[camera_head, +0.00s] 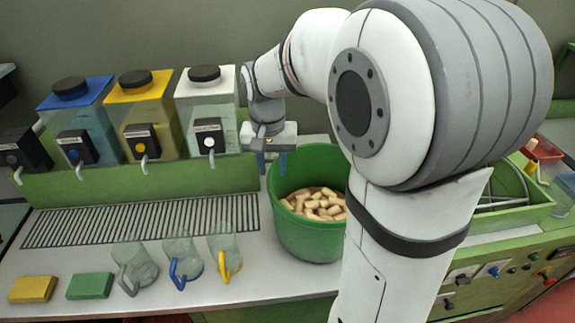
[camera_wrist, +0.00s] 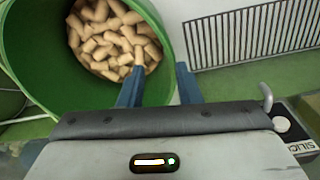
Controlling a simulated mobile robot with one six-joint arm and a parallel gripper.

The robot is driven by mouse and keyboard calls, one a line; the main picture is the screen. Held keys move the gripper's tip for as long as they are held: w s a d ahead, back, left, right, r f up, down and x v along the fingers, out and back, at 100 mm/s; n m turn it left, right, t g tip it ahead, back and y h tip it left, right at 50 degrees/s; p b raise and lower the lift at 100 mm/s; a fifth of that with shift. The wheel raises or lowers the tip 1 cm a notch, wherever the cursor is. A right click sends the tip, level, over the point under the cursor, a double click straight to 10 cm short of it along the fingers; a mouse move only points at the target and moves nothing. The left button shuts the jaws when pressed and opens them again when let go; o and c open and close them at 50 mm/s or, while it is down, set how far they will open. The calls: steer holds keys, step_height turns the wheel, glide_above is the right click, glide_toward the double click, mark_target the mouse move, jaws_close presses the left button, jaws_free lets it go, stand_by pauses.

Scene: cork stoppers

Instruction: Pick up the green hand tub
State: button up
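The green hand tub (camera_head: 303,238) stands on the light worktop, partly hidden behind my arm in the head view. It holds many cork stoppers. In the wrist view the tub (camera_wrist: 40,80) fills the upper left, with its rim curving down past the fingers. My gripper (camera_head: 274,163) is above the tub's back left rim in the head view. In the wrist view my gripper (camera_wrist: 160,85) shows two blue fingers spread apart, with the tub's rim showing in the gap between them. Nothing is clearly held. Whether the fingers reach down past the rim is hard to tell.
Several dispensers, including a yellow-topped one (camera_head: 147,115), stand left of my gripper on a green ledge. A slotted drain grate (camera_head: 140,220) lies before them. Several jugs (camera_head: 181,262), a yellow sponge (camera_head: 33,289) and a green sponge (camera_head: 90,286) are at front left. A green tray (camera_head: 515,205) is right.

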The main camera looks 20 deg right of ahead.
mark_target(272, 184)
steer(key=shift+m+g, duration=0.3)
steer(key=shift+m, duration=0.1)
steer(key=w+f, duration=0.2)
steer(key=w, duration=0.1)
steer(key=shift+w+a+f, duration=0.1)
steer(key=shift+w+f, duration=0.05)
steer(key=shift+f, duration=0.1)
steer(key=f, duration=0.2)
steer(key=f+p, duration=0.1)
steer(key=f, duration=0.4)
steer(key=shift+w+d+f, duration=0.15)
steer(key=shift+d+f, duration=0.15)
steer(key=shift+d, duration=0.1)
steer(key=shift+c, duration=0.2)
jaws_close()
